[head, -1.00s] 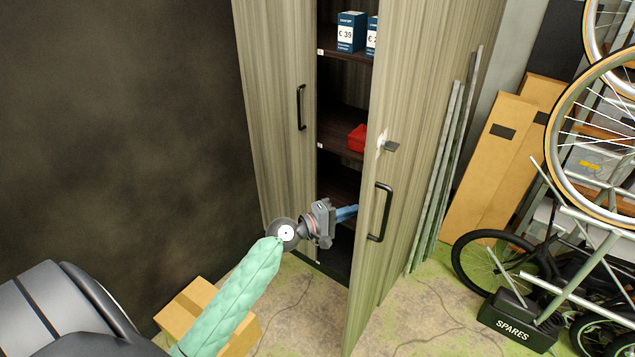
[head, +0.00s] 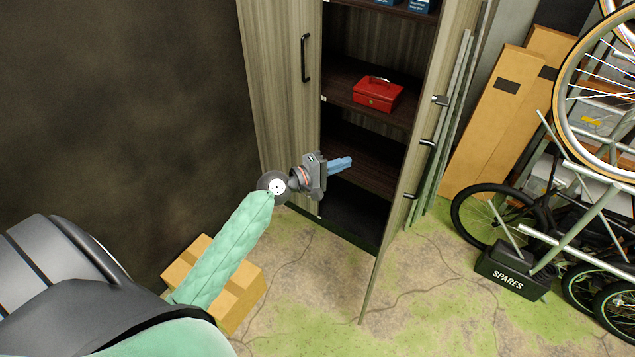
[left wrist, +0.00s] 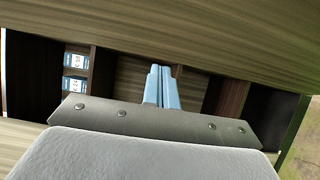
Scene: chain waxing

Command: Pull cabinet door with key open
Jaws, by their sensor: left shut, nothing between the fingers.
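The cabinet door with the key (head: 404,190) stands swung wide open on the right of the cabinet, seen nearly edge-on in the head view. My right gripper is not in view.
The other cabinet door (head: 280,90) is closed on the left, with its own handle (head: 305,58). A red box (head: 378,93) lies on a shelf. A cardboard box (head: 235,295) is on the floor. Bicycles and a black SPARES box (head: 510,272) stand at right.

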